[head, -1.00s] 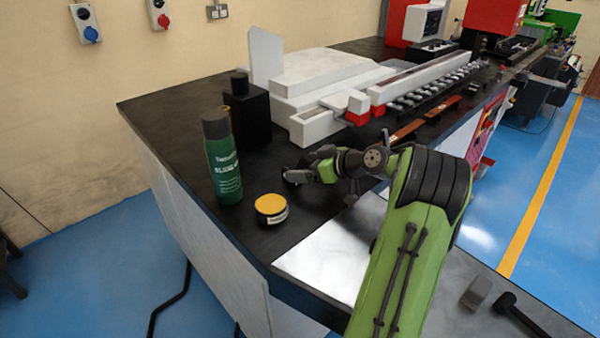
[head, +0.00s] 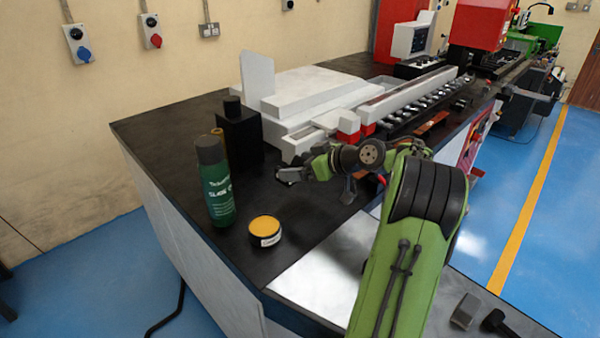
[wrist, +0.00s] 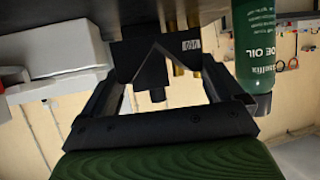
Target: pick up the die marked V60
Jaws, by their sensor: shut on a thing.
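The V60 die (wrist: 143,66) is a dark block with a V-shaped notch and a small white label, which appears upside down in the wrist view. My gripper (wrist: 160,75) is shut on it, with one finger on each side. In the head view, my gripper (head: 284,175) is over the black bench top, right of the green oil bottle. The die cannot be made out clearly there against the dark gripper and bench. I cannot tell how far it is from the bench surface.
The green oil bottle (head: 217,186) and a yellow-topped tin (head: 265,230) stand on the black bench (head: 165,140) near my gripper. A black block (head: 239,138) stands behind the bottle. The white and red machine (head: 325,95) lies behind my gripper. Brass pieces (wrist: 180,68) show beyond the die.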

